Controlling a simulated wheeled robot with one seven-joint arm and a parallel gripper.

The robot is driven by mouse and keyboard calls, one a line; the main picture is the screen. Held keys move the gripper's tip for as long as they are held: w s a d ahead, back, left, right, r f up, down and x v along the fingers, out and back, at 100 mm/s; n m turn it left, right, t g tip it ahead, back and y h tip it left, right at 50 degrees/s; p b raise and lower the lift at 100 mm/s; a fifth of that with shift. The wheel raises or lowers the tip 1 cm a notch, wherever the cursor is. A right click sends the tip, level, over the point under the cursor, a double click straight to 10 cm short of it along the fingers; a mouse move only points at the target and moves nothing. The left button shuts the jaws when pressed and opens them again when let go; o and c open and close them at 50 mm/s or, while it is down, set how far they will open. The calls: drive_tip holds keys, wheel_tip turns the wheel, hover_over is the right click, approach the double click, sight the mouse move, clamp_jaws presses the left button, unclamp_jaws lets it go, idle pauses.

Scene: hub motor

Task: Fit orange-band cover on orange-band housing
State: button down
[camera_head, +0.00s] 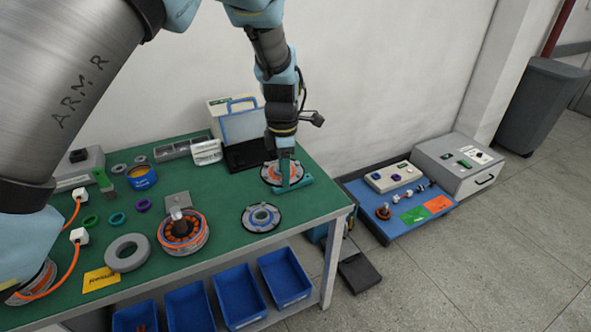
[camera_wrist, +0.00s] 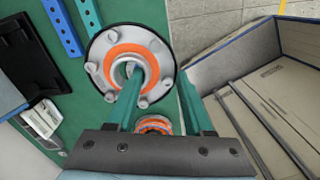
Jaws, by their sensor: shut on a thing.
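The orange-band cover (camera_head: 270,176) is a grey disc with an orange ring and a central hole, at the table's back right. It shows large in the wrist view (camera_wrist: 109,78). My gripper (camera_head: 290,184) is shut on it, also seen in the wrist view (camera_wrist: 160,72): one teal finger is in the central hole, the other is outside the rim. I cannot tell whether the cover touches the table. The orange-band housing (camera_head: 196,242), with copper windings and a central shaft, stands at the table's front middle. A smaller orange-ringed part (camera_wrist: 152,125) shows between my fingers, partly hidden.
A blue-ringed disc (camera_head: 248,219) lies on the green table (camera_head: 225,190) between cover and housing. A grey ring (camera_head: 112,256) and a yellow card (camera_head: 100,281) lie left of the housing.

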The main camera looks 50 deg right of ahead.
drive_tip(key=w+a+f+n+b, duration=0.1)
drive_tip(key=w+a+n+b, duration=0.2)
drive_tip(key=w+a, duration=0.4)
drive_tip(key=w+a+f+n+b, duration=0.2)
drive_tip(key=w+a+n, duration=0.4)
drive_tip(key=a, duration=0.8)
drive_tip(key=shift+w+a+n+b, duration=0.3)
drive_tip(key=shift+w+b, duration=0.1)
drive_tip(key=shift+w, duration=0.3)
drive_tip(key=shift+f, duration=0.15)
idle(0.5)
